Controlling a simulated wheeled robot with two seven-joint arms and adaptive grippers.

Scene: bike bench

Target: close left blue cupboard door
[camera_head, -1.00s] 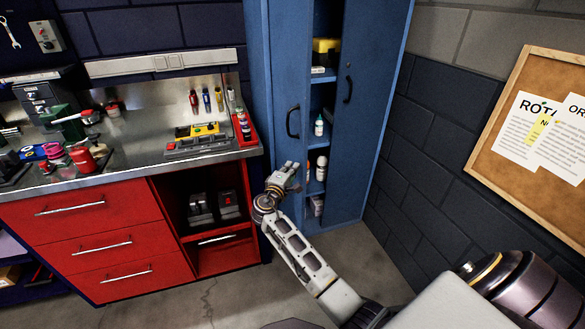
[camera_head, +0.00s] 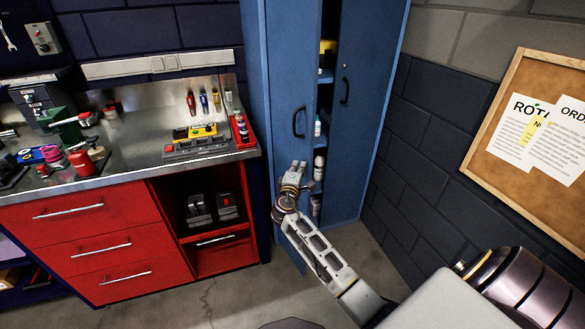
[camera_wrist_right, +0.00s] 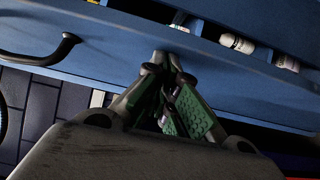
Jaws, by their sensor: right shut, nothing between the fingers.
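The blue cupboard stands at the back. Its left door (camera_head: 291,60), with a dark handle (camera_head: 298,122), is partly open, leaving a narrow gap before the right door (camera_head: 368,80). My right gripper (camera_head: 298,168) is at the left door's lower part, below the handle. It is shut and empty. In the right wrist view, its green-padded fingers (camera_wrist_right: 165,62) are at the blue door panel (camera_wrist_right: 110,62), seemingly touching it, and the door handle (camera_wrist_right: 45,52) is to the left. My left gripper is out of view.
Shelf bottles (camera_head: 319,168) show through the gap. The red workbench (camera_head: 85,222) with a metal top stands left of the cupboard. A brick wall (camera_head: 425,150) with a cork board (camera_head: 525,60) is on the right. Bare floor (camera_head: 225,295) lies in front.

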